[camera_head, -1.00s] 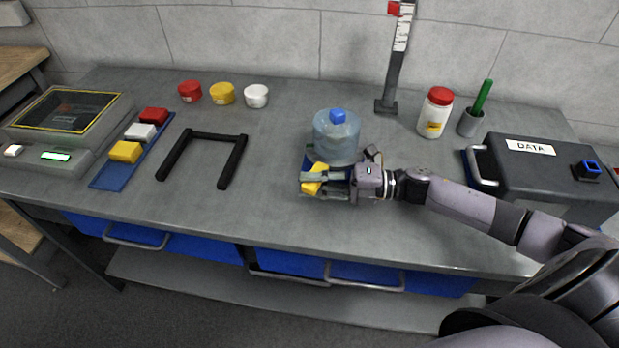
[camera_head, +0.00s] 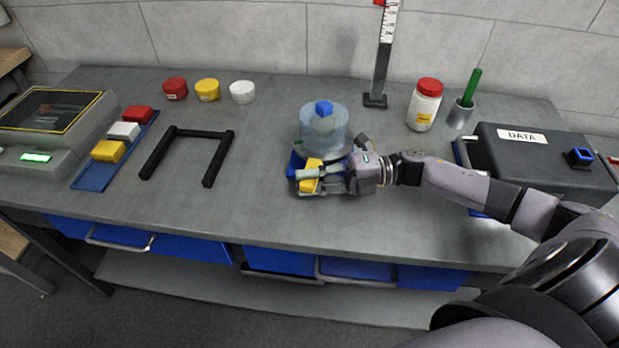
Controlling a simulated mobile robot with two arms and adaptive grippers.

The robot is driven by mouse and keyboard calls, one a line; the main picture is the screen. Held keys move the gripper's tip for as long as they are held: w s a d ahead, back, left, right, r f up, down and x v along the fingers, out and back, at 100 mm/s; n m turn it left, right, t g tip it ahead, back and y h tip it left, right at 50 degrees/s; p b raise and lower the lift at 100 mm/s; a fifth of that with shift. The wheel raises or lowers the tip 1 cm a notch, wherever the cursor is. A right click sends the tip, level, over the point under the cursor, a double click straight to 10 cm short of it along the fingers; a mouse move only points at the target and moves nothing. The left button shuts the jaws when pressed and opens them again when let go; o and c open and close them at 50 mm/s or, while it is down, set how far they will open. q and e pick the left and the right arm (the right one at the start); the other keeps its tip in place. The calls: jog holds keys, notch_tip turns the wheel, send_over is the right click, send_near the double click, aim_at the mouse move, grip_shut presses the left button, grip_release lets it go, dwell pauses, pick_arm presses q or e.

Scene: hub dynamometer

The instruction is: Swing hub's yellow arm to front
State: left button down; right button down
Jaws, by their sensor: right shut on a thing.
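The hub (camera_head: 325,126) stands on the bench, a translucent pale-blue drum with a blue knob (camera_head: 323,108) on top and a blue base (camera_head: 296,166) below. Its yellow arm (camera_head: 312,173) shows at the front of the hub, low down, between the fingers of my right gripper (camera_head: 318,180). That gripper comes in from the right and is shut on the yellow arm. The fingers cover part of the arm and the front of the base. My left gripper is not in view.
A black U-shaped frame (camera_head: 174,143) lies left of the hub. A blue strip (camera_head: 97,178) with coloured blocks lies farther left. A ruler post (camera_head: 382,60), white jar (camera_head: 424,107) and DATA box (camera_head: 540,158) stand to the right. The bench front is clear.

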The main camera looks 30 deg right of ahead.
jog(key=c, duration=1.5)
grip_release()
